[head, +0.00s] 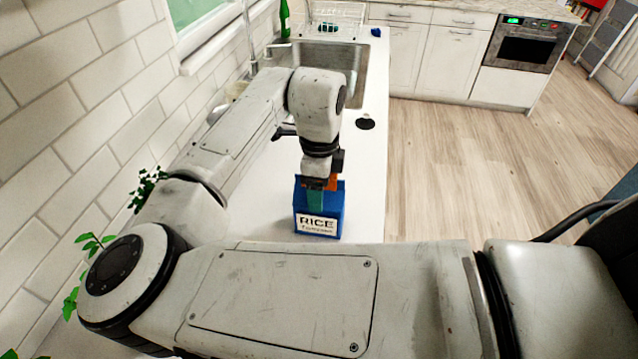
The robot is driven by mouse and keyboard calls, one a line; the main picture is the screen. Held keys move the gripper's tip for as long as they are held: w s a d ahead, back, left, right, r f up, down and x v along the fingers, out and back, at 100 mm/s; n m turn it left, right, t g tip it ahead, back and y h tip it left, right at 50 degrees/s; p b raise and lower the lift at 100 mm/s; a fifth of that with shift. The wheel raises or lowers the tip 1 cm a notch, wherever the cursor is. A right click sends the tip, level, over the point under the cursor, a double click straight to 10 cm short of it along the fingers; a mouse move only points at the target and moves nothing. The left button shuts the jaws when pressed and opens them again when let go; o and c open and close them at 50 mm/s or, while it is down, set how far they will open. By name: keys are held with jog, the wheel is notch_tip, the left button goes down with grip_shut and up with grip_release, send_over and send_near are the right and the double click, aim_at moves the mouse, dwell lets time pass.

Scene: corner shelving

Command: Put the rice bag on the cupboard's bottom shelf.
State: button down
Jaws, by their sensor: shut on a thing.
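The rice bag (318,224) is a blue package with a white label reading RICE. It stands upright on or just above the white counter (262,205); I cannot tell whether it touches. My gripper (319,187) is above it, pointing down, and is shut on its top. The fingers are partly hidden by my wrist and the bag. The cupboard's bottom shelf cannot be made out in this view.
A sink (335,68) lies farther along the counter, with a green bottle (284,20) behind it. Plants (146,186) stand by the tiled wall at left. An oven (522,45) is at the back right. The wooden floor (470,160) right of the counter is clear.

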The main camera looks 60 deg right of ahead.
jog(key=c, duration=0.5)
grip_release()
jog(key=shift+f, duration=0.1)
jog(key=o, duration=0.4)
